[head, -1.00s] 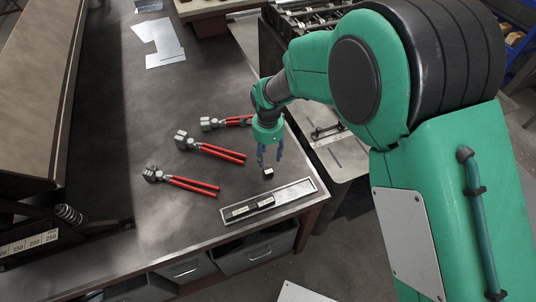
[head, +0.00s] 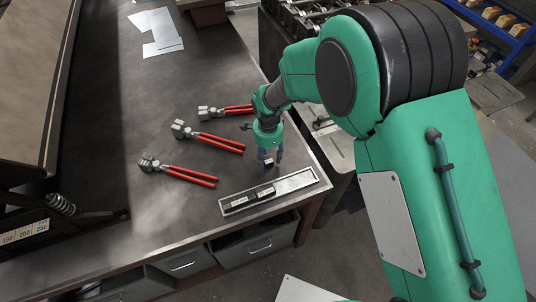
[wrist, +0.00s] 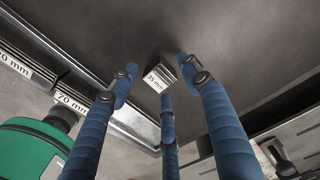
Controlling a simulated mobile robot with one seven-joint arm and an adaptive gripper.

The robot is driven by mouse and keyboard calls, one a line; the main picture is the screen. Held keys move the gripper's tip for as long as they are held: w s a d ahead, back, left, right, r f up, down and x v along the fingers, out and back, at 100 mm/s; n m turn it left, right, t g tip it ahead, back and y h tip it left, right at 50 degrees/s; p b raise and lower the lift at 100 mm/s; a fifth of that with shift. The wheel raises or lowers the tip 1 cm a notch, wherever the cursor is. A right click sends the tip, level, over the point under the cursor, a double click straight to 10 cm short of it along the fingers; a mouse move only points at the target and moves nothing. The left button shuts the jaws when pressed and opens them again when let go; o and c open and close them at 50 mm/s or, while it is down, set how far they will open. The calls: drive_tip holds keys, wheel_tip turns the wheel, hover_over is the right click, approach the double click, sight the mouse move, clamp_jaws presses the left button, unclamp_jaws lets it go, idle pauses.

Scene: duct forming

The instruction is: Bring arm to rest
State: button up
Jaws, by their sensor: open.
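My gripper (head: 269,158) has three blue fingers and is open, low over the right part of the workbench. A small block (wrist: 157,79) with a white label that appears to read 25 mm lies among the fingertips in the wrist view, apart from the two upper ones. The third finger passes close below it; I cannot tell whether they touch. The same block shows between the fingers in the head view (head: 268,162). My green arm reaches in from the right.
A shallow metal tray (head: 296,183) with labelled dark blocks (head: 249,199) lies near the bench's front edge. Several red-handled pliers (head: 215,141) lie left of my gripper. Metal sheets (head: 160,27) lie at the back.

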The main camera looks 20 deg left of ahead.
drive_tip(key=shift+f, duration=0.2)
drive_tip(key=shift+c, duration=0.5)
clamp_jaws()
drive_tip(key=shift+o, duration=0.5)
unclamp_jaws()
drive_tip(key=shift+r, duration=0.1)
drive_tip(key=shift+r+p, duration=2.15)
drive_tip(key=shift+r, duration=1.8)
